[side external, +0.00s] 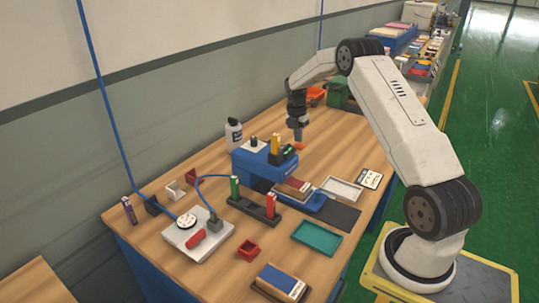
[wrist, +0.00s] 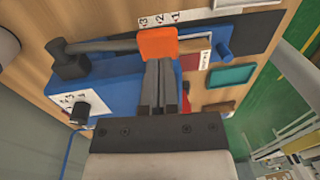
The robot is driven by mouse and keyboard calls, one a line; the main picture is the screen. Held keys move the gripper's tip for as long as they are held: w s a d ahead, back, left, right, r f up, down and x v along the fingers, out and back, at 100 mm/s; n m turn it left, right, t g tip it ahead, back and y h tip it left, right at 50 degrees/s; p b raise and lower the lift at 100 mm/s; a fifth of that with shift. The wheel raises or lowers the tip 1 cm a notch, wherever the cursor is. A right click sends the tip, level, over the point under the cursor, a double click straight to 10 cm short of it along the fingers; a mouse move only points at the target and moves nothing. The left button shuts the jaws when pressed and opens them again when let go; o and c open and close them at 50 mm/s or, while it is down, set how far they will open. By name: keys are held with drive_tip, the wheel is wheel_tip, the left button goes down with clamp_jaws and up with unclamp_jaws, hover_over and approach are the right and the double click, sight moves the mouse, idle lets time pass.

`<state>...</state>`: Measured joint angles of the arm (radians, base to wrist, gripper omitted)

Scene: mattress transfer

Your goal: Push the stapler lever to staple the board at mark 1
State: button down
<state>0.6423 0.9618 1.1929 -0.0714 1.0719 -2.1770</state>
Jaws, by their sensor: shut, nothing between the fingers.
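The blue stapler (side external: 262,168) stands mid-table, and its blue body fills the left of the wrist view (wrist: 118,92). Its lever is a dark rod (wrist: 105,45) running from a black pivot to an orange pad (wrist: 157,42), which also shows in the side view (side external: 299,146). My gripper (wrist: 158,66) is shut and empty, its fingertips close to the near edge of the orange pad; contact cannot be told. A reddish-brown board (side external: 292,187) lies on the stapler's blue bed. A white strip with marks 1, 2 and 3 (wrist: 160,18) shows beyond the pad.
A black stand with green and red cylinders (side external: 255,207) is in front of the stapler. A teal tray (side external: 317,238), a grey tray (side external: 341,189) and a white bottle (side external: 234,135) stand nearby. A pale device with a blue cable (side external: 197,233) is at left.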

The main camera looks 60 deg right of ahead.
sight(301, 146)
drive_tip(key=shift+s+f, duration=0.1)
drive_tip(key=shift+f, duration=0.55)
drive_tip(key=shift+s+f+t, duration=0.3)
drive_tip(key=shift+f+t, duration=0.3)
drive_tip(key=shift+f, duration=0.15)
drive_tip(key=shift+s+f+t, duration=0.3)
drive_tip(key=shift+f+t, duration=0.3)
drive_tip(key=shift+f, duration=0.1)
drive_tip(key=shift+s+f, duration=0.15)
drive_tip(key=shift+f, duration=0.5)
drive_tip(key=shift+r, duration=0.1)
wheel_tip(301, 146, up, 14)
drive_tip(key=s, duration=0.3)
drive_tip(key=shift+f, duration=0.2)
drive_tip(key=shift+w, duration=0.1)
